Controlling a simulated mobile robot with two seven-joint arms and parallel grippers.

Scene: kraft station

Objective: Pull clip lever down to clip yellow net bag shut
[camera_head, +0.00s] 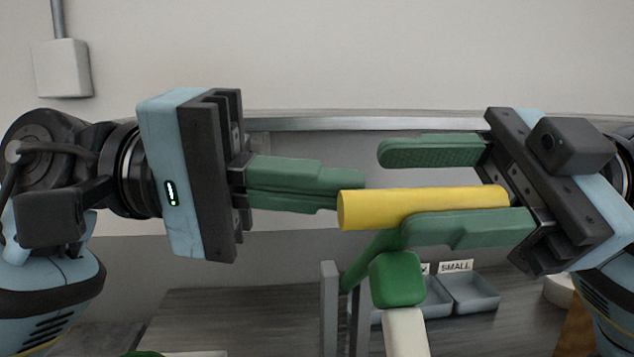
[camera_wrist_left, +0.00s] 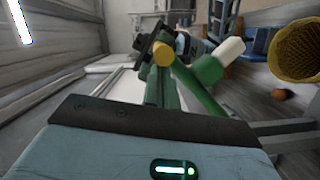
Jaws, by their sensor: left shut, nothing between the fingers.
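A yellow cylinder (camera_head: 420,207) lies nearly level in the head view; its round end also shows in the left wrist view (camera_wrist_left: 163,54). A green lever-like arm with a green block (camera_head: 397,279) on a white post (camera_head: 405,333) stands below it. My left gripper (camera_head: 350,190) is shut and empty, its tips at the cylinder's left end; contact is unclear. My right gripper (camera_head: 428,190) is open, with the cylinder between its fingers, nearer the lower one. A yellow-brown mesh (camera_wrist_left: 297,50), possibly the net bag, shows in the left wrist view. The clip's closing part is not clear.
Grey trays (camera_head: 470,292), one labelled SMALL, stand on the dark wooden surface (camera_head: 230,320) behind. Grey upright plates (camera_head: 329,310) stand left of the green block. A small orange-brown object (camera_wrist_left: 281,94) lies below the mesh.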

